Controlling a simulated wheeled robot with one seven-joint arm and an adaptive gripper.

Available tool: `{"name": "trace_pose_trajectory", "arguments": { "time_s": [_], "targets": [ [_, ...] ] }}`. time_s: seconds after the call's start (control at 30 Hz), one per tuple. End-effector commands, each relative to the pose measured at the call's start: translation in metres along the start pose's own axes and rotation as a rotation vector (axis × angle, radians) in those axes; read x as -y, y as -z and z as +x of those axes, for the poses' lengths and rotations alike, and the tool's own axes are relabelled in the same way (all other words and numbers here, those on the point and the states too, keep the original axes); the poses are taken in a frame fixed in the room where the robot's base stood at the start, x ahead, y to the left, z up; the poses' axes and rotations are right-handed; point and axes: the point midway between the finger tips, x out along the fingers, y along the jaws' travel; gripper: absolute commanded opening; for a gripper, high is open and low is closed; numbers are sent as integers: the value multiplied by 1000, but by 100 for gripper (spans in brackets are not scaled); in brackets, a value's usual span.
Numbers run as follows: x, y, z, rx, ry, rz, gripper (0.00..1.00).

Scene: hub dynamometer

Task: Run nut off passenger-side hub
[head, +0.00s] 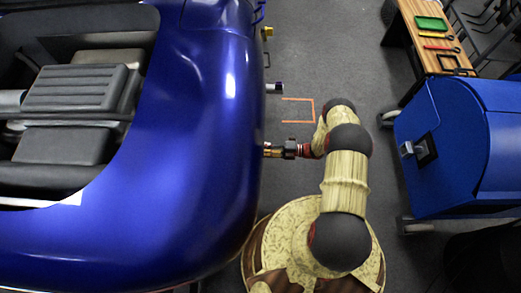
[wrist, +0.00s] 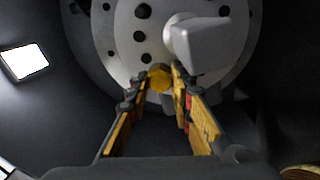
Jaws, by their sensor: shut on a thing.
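The hub (wrist: 118,40) is a pale disc with several dark round holes, facing my gripper in the wrist view. A yellow, roundish nut (wrist: 159,77) sits between my fingertips, in front of the lower part of the disc. My gripper (wrist: 161,80) is shut on it with both yellow-padded fingers. In the head view my gripper (head: 275,151) reaches left to the side of the blue car (head: 205,120). The car body hides the hub there. I cannot tell whether the nut is still threaded on its stud.
A light grey block-like part (wrist: 198,43) juts out close to the right finger. A blue cabinet on wheels (head: 440,145) and a wooden bench (head: 425,35) with small tools stand at the right. Orange floor marks (head: 300,122) lie on clear floor between car and cabinet.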

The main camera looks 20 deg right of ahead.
Motion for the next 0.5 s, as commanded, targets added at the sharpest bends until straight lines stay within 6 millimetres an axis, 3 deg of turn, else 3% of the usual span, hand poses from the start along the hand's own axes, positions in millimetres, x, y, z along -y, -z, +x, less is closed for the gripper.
{"name": "trace_pose_trajectory", "arguments": {
  "time_s": [0.3, 0.5],
  "targets": [
    [0, 0, -1, 0, 0, -395, 0],
    [0, 0, -1, 0, -1, -483, 0]
  ]
}}
